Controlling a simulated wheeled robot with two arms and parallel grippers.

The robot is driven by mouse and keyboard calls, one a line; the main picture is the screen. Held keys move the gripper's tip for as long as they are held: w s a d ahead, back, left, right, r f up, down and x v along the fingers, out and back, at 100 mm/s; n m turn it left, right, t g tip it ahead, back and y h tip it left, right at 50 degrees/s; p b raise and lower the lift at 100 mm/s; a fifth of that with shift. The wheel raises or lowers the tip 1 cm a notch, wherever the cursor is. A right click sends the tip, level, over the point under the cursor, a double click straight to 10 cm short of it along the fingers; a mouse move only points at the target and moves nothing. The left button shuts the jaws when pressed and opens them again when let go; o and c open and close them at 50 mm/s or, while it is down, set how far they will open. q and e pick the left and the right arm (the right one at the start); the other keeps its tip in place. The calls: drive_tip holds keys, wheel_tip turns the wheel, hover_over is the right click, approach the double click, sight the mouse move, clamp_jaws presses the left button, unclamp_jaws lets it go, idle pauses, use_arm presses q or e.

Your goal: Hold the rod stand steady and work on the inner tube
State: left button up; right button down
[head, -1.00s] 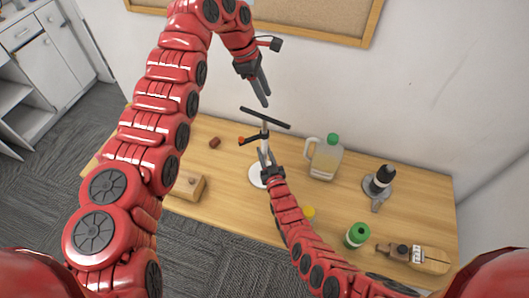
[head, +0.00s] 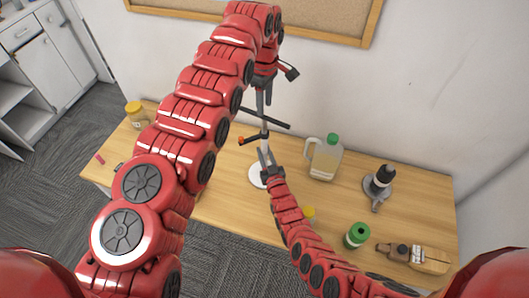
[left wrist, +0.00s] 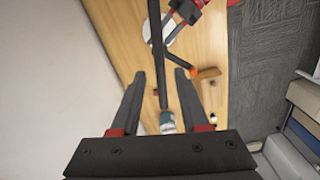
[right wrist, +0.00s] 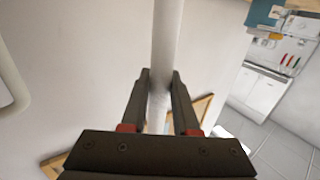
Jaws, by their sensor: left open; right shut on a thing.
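The rod stand has a round white base (head: 257,176), a light upright pole (right wrist: 166,40) and a dark crossbar (head: 275,122) at its top. A short dark lever with an orange end (head: 241,140) sticks out below the crossbar. My right gripper (head: 267,166) is shut on the pole below this lever, and the right wrist view shows the pole between its fingers. My left gripper (head: 260,108) is open above the stand, pointing down. In the left wrist view the crossbar (left wrist: 156,35) runs between its fingertips; contact cannot be told. Any inner tube inside the pole is hard to make out.
A green-capped jug (head: 324,158) stands right of the stand. A dark bottle-like tool (head: 379,181), a green can (head: 357,235), a yellow-lidded jar (head: 310,214) and a wooden tool (head: 430,258) are further right or nearer. Another jar (head: 136,115) is at the left.

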use_arm(q)
drive_tip(key=shift+f, duration=2.1)
drive_tip(key=shift+r, duration=0.1)
clamp_jaws()
